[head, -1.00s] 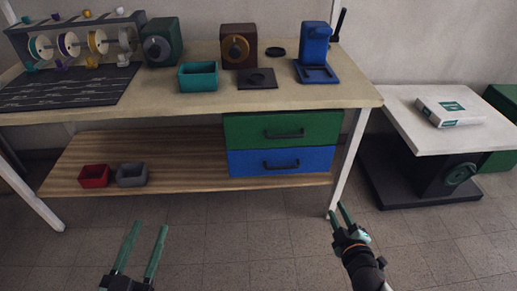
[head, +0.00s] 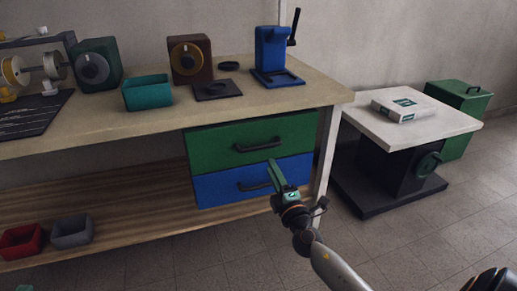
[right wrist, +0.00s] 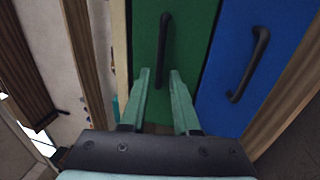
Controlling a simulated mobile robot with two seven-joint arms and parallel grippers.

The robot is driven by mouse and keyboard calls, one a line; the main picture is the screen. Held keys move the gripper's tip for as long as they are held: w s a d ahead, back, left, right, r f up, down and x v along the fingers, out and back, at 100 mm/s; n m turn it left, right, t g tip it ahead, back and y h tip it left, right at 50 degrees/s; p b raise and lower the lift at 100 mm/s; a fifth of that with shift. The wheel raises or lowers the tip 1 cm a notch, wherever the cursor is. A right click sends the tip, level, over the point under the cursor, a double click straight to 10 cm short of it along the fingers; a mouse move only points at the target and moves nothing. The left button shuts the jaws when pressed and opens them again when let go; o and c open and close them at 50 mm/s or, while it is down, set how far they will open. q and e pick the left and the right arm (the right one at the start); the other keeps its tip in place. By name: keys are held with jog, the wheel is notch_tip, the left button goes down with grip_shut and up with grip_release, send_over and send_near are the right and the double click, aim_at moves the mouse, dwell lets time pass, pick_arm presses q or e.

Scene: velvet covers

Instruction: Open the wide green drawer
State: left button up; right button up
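The wide green drawer (head: 215,148) sits under the table top, its front looking flush with the blue drawer (head: 222,188) below. Its dark bar handle (head: 258,146) is in the middle of the front. My right gripper (head: 274,166) is in front of the drawers, just below the green handle in the head view. In the right wrist view its two fingers (right wrist: 159,76) are apart with nothing between them. They point at the green front, with the green drawer's handle (right wrist: 164,48) beyond the tips. Of my left gripper, only a green tip (head: 24,288) shows at the bottom left edge.
The blue drawer's handle (head: 255,185) is close to my right gripper. A pale table leg (head: 325,150) stands right of the drawers. A red bin (head: 22,242) and a grey bin (head: 72,232) are on the lower shelf. A white side table (head: 425,122) stands at right.

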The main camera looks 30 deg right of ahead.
aim_at(262, 147)
jog(key=x, duration=0.9)
jog(key=shift+w, duration=0.35)
grip_shut()
dwell(1.0)
